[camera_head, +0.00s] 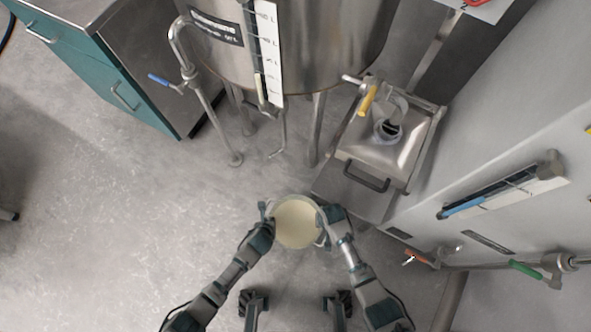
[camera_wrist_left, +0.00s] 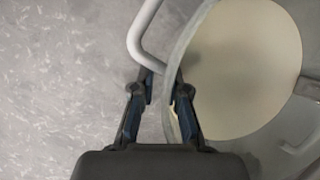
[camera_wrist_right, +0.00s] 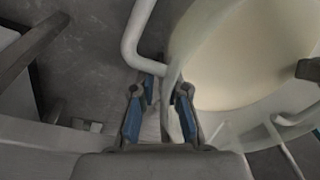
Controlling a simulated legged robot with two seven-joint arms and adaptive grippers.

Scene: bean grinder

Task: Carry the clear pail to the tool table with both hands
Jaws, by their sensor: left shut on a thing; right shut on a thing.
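The clear pail (camera_head: 296,222) is held between my two arms at the lower middle of the head view, with pale cream contents inside. My left gripper (camera_head: 267,214) is at its left side. In the left wrist view the fingers (camera_wrist_left: 160,95) are shut on a white handle at the pail's rim (camera_wrist_left: 178,60). My right gripper (camera_head: 325,220) is at the pail's right side. In the right wrist view the fingers (camera_wrist_right: 160,95) are shut on the other white handle (camera_wrist_right: 138,35). The pail looks about level. I cannot make out which surface is the tool table.
A large steel tank (camera_head: 300,45) on legs stands ahead, with a valve pipe at its left. A steel grinder (camera_head: 388,150) with a black handle is close at the right. A teal cabinet (camera_head: 110,75) is at the upper left. Open floor (camera_head: 110,220) lies left.

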